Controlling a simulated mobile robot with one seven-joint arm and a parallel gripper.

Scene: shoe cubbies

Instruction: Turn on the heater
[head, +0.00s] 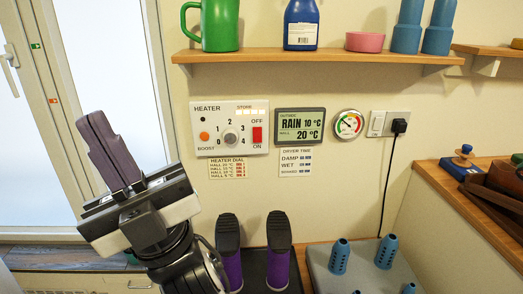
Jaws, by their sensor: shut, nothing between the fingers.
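The heater control panel (229,128) is a white box on the wall, marked HEATER. It has a round dial (231,137) with numbers around it, an orange BOOST button (204,136), and a red rocker switch (257,135) between the words OFF and ON. Which way the rocker is tipped is too small to tell. My gripper (95,122) is at the left, in front of the window, its fingers together and pointing up. It is empty and apart from the panel, to its left.
A wooden shelf (320,57) with a green mug (211,26) runs above the panel. A weather display (300,125), a round gauge (348,125) and a socket with a black plug (399,126) are to its right. Purple boots (279,265) stand below. The wall before the panel is clear.

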